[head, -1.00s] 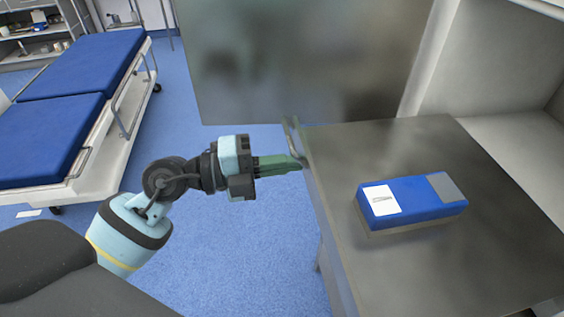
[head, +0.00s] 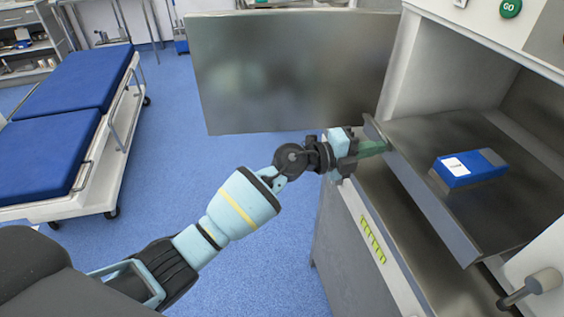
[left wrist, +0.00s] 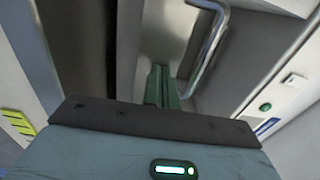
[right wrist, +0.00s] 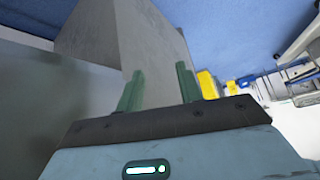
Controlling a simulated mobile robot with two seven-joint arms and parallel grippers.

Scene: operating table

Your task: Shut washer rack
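The washer rack (head: 440,205) is a grey metal tray, now mostly inside the open washer chamber, its front edge still near the opening. A blue box (head: 470,168) with a white label lies on it. My left gripper (head: 374,147) is at the rack's front edge, toward its far end. In the left wrist view its green fingers (left wrist: 160,85) are together, against or very near the metal front, beside the looped handle (left wrist: 212,42) and not around it. Contact is unclear. My right gripper (right wrist: 158,85) shows only in its wrist view, with fingers apart and nothing between them.
The washer's door panel (head: 290,75) stands open at the back. A green GO button (head: 511,8) is at top right. A grey knob (head: 545,280) sticks out at lower right. A blue-padded bed (head: 60,110) stands on the left. The floor between is clear.

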